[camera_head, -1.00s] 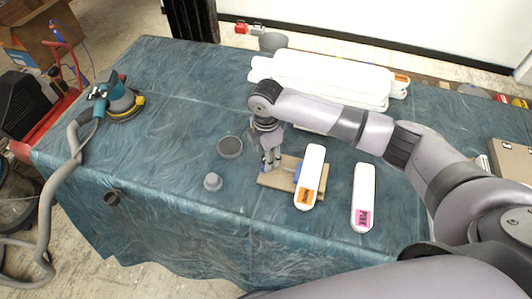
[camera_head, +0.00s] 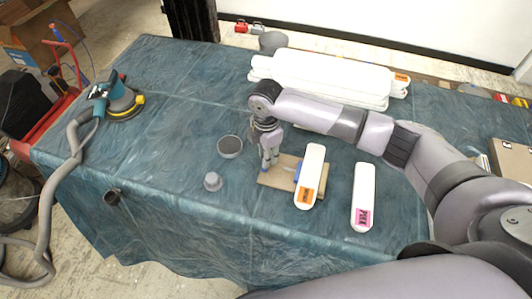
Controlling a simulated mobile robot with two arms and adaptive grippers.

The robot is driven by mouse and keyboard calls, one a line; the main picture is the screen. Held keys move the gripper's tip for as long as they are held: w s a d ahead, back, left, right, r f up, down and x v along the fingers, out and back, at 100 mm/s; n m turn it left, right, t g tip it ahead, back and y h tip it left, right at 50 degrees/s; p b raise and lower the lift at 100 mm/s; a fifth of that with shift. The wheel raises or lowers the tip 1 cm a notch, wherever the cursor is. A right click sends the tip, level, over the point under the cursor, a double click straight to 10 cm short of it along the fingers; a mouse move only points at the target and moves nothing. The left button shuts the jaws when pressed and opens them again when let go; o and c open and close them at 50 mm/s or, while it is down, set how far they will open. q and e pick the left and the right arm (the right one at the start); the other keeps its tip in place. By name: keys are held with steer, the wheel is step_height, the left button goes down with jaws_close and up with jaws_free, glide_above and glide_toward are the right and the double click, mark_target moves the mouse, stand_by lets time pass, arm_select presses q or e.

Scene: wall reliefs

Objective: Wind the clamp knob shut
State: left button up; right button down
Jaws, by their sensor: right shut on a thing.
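A wooden board (camera_head: 273,179) lies near the front edge of the cloth-covered table. A small blue clamp part (camera_head: 297,172) shows on the board, partly hidden by a white piece with an orange label (camera_head: 311,176) that lies across it. My right gripper (camera_head: 269,166) points down at the board's left end, left of the white piece. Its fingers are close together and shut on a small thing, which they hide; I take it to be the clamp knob. My left gripper is not in view.
A second white piece with a pink label (camera_head: 363,195) lies to the right. White pieces (camera_head: 320,75) are stacked behind. A sander (camera_head: 120,100) is at far left.

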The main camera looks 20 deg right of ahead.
steer(key=m+p, duration=0.2)
steer(key=p, duration=0.1)
steer(key=shift+r+p, duration=0.25)
steer(key=shift+p, duration=0.05)
steer(key=m+p, duration=0.2)
steer(key=m, duration=0.1)
steer(key=shift+f+m+p, duration=0.2)
steer(key=shift+m+p, duration=0.4)
steer(key=shift+p, duration=0.15)
steer(key=c, duration=1.3)
jaws_free()
steer(key=shift+r, duration=0.1)
step_height(320, 180, up, 12)
